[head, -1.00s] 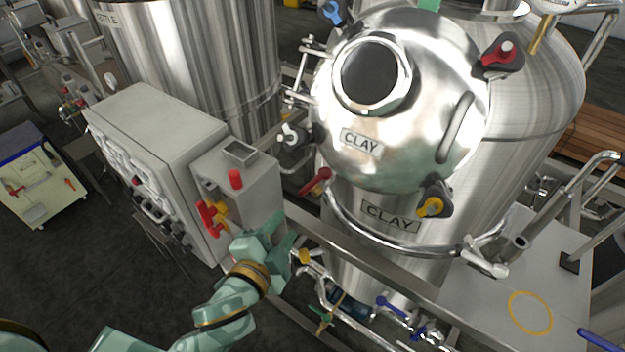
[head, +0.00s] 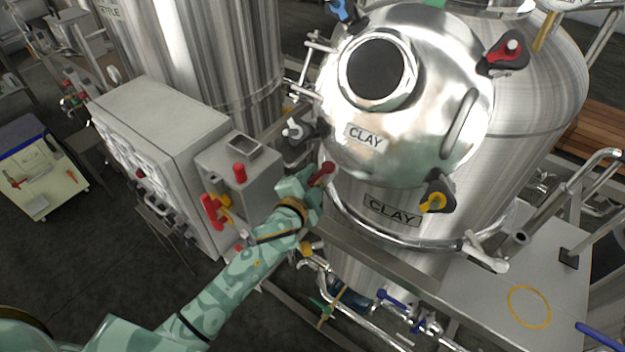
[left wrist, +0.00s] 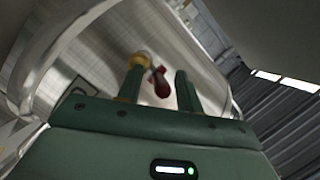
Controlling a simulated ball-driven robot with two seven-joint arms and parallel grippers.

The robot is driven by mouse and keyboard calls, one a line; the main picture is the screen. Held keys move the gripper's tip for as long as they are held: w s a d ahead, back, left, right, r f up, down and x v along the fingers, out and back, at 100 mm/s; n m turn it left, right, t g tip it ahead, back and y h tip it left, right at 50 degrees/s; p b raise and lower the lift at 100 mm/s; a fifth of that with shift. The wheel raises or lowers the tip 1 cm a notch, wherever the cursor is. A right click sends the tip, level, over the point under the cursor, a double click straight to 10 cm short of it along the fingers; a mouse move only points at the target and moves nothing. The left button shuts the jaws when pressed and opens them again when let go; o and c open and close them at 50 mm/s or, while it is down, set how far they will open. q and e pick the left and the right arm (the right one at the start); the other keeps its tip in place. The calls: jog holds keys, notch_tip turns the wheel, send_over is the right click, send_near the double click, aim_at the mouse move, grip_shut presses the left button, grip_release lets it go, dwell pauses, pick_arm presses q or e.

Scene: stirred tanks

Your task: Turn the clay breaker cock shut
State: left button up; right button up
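The cock with the dark red handle (head: 322,174) is at the left side of the steel tank labelled CLAY (head: 392,214); I take it as the clay breaker cock. My left gripper (head: 312,184) is right at this handle and hides part of the cock. In the left wrist view, the red handle (left wrist: 161,84) shows between the two green fingers of the left gripper (left wrist: 160,90), with a visible gap to the right finger. The fingers are apart; I cannot tell whether the left one touches it. My right gripper is not in view.
A grey control cabinet (head: 157,138) with red and yellow handles stands left of my left arm. A steel frame rail (head: 385,262) runs below the tank. Pipes with a blue-handled valve (head: 392,299) lie lower down.

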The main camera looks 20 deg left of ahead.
pick_arm(q)
grip_shut()
jog(key=shift+a+r+m+h+p, duration=0.2)
jog(key=shift+r+m+h+p, duration=0.1)
jog(key=shift+h+p, duration=0.3)
jog(key=shift+w+a+f+m+h+p, duration=0.15)
jog(key=shift+a+f+m+h+p, duration=0.1)
jog(key=shift+m+h+p, duration=0.2)
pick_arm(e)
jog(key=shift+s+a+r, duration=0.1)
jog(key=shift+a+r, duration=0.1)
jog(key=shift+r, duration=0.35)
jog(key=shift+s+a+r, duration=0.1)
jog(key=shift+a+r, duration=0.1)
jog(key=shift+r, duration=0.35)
pick_arm(q)
jog(key=shift+d, duration=0.1)
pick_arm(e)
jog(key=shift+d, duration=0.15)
pick_arm(q)
grip_release()
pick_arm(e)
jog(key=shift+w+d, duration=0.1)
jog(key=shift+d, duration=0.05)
pick_arm(q)
jog(key=v, duration=1.6)
jog(key=shift+r+b, duration=0.35)
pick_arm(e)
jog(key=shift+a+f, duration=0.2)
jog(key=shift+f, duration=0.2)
